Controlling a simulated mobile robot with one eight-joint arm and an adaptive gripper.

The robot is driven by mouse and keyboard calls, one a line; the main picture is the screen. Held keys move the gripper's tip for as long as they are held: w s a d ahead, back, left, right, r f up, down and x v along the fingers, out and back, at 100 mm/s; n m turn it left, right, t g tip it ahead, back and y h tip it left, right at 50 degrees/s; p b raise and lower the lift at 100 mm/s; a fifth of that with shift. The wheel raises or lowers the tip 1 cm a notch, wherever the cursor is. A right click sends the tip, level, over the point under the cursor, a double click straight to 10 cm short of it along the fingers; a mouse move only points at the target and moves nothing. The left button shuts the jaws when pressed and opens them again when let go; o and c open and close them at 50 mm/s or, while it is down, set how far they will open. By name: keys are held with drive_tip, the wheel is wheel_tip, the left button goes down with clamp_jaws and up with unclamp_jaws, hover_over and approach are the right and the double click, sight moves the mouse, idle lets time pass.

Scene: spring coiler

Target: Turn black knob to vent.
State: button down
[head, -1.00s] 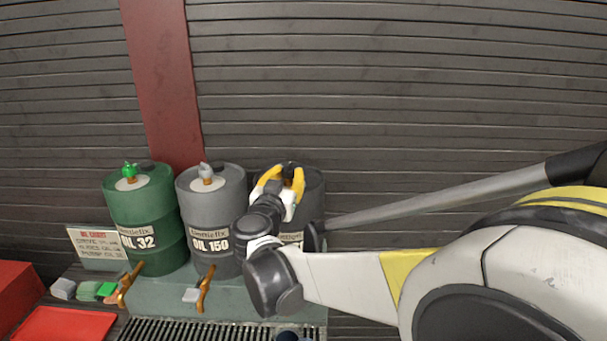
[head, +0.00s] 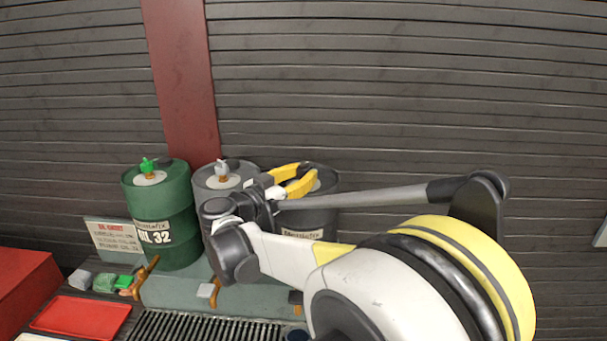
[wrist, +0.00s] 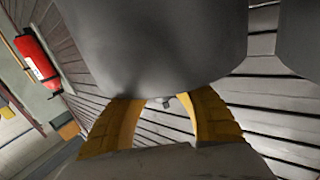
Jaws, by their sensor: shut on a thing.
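A green knob (head: 148,164) and a grey knob (head: 221,171) top the other drums. Brass taps (head: 146,276) stick out in front above a grate (head: 200,328). A red tray (head: 80,317) lies at left. A ribbed wall stands close behind.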

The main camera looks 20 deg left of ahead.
drive_tip(key=c, duration=1.1)
unclamp_jaws()
drive_tip(key=shift+s, duration=0.1)
drive_tip(key=v, duration=1.1)
drive_tip(key=shift+s+a, duration=0.2)
drive_tip(key=shift+s, duration=0.15)
